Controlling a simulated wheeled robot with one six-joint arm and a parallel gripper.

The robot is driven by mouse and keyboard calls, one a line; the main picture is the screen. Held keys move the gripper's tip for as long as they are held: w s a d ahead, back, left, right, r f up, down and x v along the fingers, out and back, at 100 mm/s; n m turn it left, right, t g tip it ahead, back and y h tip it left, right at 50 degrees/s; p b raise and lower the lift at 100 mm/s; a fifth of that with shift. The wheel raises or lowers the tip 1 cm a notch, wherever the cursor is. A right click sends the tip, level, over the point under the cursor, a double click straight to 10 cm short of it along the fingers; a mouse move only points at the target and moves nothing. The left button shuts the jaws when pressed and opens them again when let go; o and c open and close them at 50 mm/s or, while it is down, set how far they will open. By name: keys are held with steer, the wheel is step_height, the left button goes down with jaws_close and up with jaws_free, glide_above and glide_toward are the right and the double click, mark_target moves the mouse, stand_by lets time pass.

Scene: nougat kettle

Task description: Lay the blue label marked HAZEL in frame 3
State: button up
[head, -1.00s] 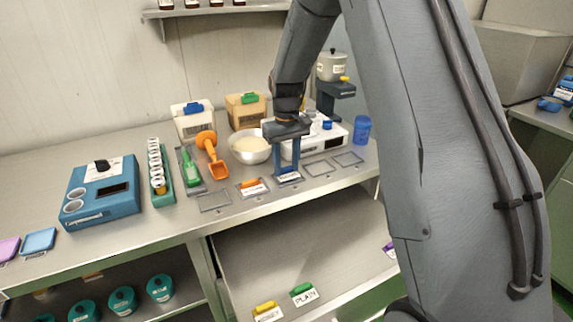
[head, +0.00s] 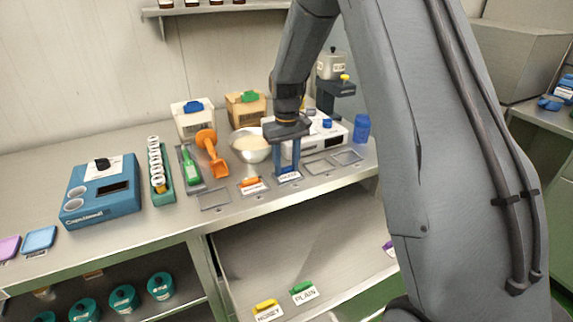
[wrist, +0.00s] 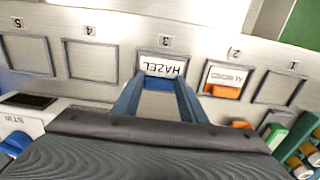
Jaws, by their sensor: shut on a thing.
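My gripper (wrist: 158,90) is shut on the blue grip (wrist: 157,83) of the HAZEL label, a white card (wrist: 163,67) with dark lettering. In the head view, my gripper (head: 288,170) points down at the counter, with the HAZEL label (head: 289,177) at its tips. The card is lined up inside frame 3 (wrist: 139,60), with the number 3 beside it. It looks flat at counter level, but I cannot tell whether it touches the bottom of the frame.
Frame 2 holds a white label with an orange grip (head: 250,183). Frame 4 (wrist: 90,60), frame 5 (wrist: 27,54) and frame 1 (wrist: 278,88) are empty. A bowl (head: 251,148) and an orange scoop (head: 213,160) stand behind. Yellow-grip and green-grip labels (head: 303,292) lie on the lower shelf.

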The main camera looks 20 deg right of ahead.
steer(key=shift+f, duration=0.1)
stand_by(0.3)
steer(key=o, duration=1.7)
steer(key=shift+c, duration=0.2)
step_height(320, 180, up, 7)
steer(key=p, duration=0.4)
